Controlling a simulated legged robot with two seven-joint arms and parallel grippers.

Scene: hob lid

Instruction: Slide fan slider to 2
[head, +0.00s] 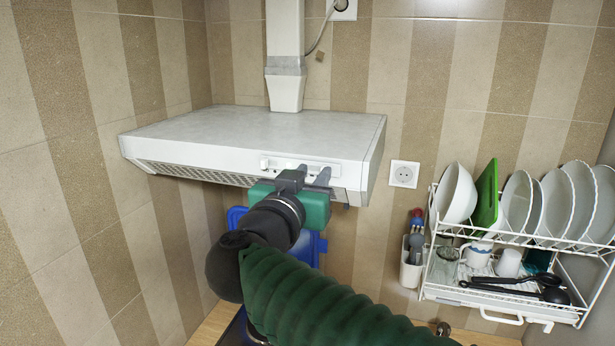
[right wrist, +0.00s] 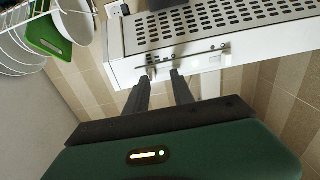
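The white range hood (head: 255,132) is on the wall, with a narrow control strip (head: 312,162) on its front edge. A small pale knob (head: 264,164) shows at the strip's left end. The strip also shows in the right wrist view (right wrist: 201,61). I cannot read its markings or tell which knob is the fan slider. My right gripper (head: 308,175) is at the strip, its two dark fingers apart, and hides part of it. In the right wrist view its fingertips (right wrist: 160,77) reach the strip; contact is unclear. My left gripper is not in view.
A dish rack (head: 450,294) with plates, bowls and a green board stands at right. A wall socket (head: 404,174) is right of the hood. A blue object (head: 312,250) is below, partly hidden by my right arm. A duct (head: 286,85) rises from the hood.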

